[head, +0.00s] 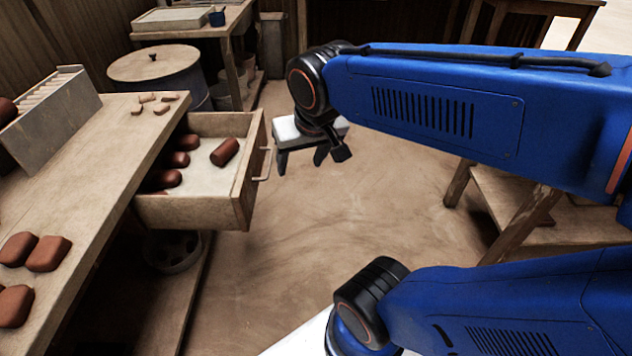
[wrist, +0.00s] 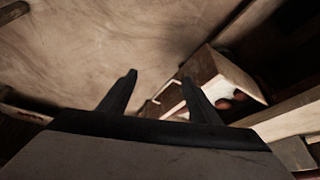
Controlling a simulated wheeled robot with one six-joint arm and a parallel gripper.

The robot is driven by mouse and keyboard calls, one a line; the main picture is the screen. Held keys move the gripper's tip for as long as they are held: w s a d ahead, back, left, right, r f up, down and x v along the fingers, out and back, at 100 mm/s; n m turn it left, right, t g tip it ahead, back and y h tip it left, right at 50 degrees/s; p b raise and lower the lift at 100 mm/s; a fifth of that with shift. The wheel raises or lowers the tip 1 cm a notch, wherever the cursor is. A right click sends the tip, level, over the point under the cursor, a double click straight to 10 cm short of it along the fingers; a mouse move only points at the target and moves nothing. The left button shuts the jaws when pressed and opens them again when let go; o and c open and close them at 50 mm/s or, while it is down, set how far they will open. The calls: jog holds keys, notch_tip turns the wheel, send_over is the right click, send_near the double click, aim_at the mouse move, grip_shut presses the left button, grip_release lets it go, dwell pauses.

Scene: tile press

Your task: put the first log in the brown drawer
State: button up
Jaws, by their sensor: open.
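The drawer (head: 190,212) is light brown wood and stands pulled open from the workbench. Several red-brown logs lie in it, one of them (head: 225,152) apart near the front panel. More logs (head: 48,253) lie on the bench top at the lower left. I cannot tell which one is the first log. My gripper (head: 302,162) is open and empty, in the air to the right of the drawer's handle. In the wrist view my gripper's two fingers (wrist: 157,84) are apart, with the drawer (wrist: 215,75) beyond the right finger and some logs showing inside.
The workbench (head: 75,195) fills the left side, with a grey rack (head: 45,118) and small pieces on it. A round lidded barrel (head: 155,65) stands behind. A wooden table or bench (head: 500,205) stands at the right. The floor between is clear.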

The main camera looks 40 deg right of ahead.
jog(key=s+f+n, duration=0.1)
jog(key=s+n, duration=0.1)
jog(key=s, duration=0.4)
jog(key=shift+a+f+n+y, duration=0.2)
jog(key=shift+n+y, duration=0.1)
